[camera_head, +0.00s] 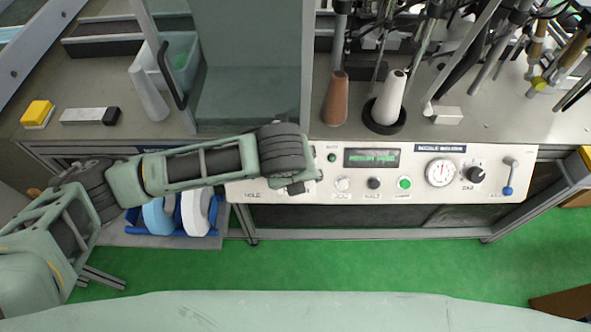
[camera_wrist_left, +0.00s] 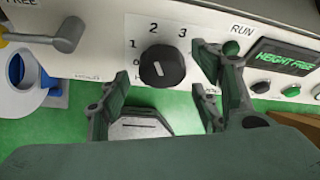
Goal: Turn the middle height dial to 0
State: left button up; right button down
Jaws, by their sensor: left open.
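The black height dial (camera_wrist_left: 162,67) shows in the left wrist view, on the white panel (camera_wrist_left: 107,42), with printed marks 1, 2 and 3 around it. It has a short white pointer line; which mark it points to is hard to tell. My left gripper (camera_wrist_left: 163,82) is open, its fingers spread to either side of the dial, apparently not touching it. In the head view my left gripper (camera_head: 297,184) covers that part of the panel, so the dial is hidden there. My right gripper is not in view.
A green-lit display (camera_head: 371,158) reads HEIGHT FREE in the wrist view. Buttons, a gauge (camera_head: 440,173), another black dial (camera_head: 475,174) and a blue-tipped lever (camera_head: 508,178) lie right of it. A metal lever (camera_wrist_left: 62,36) stands left of the dial in the wrist view.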

pick_arm(q)
jog(key=shift+w+f, duration=0.2)
jog(key=shift+f, duration=0.35)
jog(key=c, duration=1.1)
